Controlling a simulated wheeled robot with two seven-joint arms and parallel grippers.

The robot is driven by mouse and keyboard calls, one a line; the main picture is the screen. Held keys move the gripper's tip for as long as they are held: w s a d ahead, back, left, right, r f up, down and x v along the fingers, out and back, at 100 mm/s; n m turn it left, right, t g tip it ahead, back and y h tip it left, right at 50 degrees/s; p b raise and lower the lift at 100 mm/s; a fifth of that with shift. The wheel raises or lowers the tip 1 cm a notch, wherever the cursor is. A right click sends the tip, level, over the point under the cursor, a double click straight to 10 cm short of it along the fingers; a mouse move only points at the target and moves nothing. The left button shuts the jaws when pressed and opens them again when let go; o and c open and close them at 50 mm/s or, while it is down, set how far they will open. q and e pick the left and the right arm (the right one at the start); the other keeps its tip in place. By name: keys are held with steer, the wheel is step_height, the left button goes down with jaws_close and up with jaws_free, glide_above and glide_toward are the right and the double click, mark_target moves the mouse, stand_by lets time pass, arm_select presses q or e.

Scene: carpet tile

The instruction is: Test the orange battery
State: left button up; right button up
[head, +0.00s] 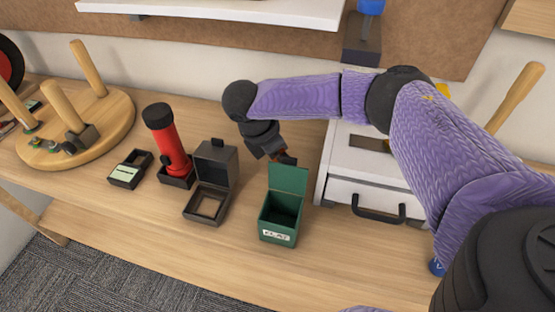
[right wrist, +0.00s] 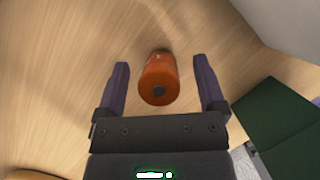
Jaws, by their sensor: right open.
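The orange battery (right wrist: 158,78) stands between the two fingers of my right gripper (right wrist: 160,63) in the right wrist view, with a gap on each side. The right gripper is open. My left gripper is not in view.
A green open-lidded box (head: 281,236), its label seeming to read FLAT, stands in front. An open black box (head: 205,216) and a red flashlight (head: 168,140) are left of it. A white drawer unit (head: 340,190) is right; a round pegged board (head: 110,120) is far left.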

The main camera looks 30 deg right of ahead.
steer(key=shift+c, duration=0.2)
jaws_close()
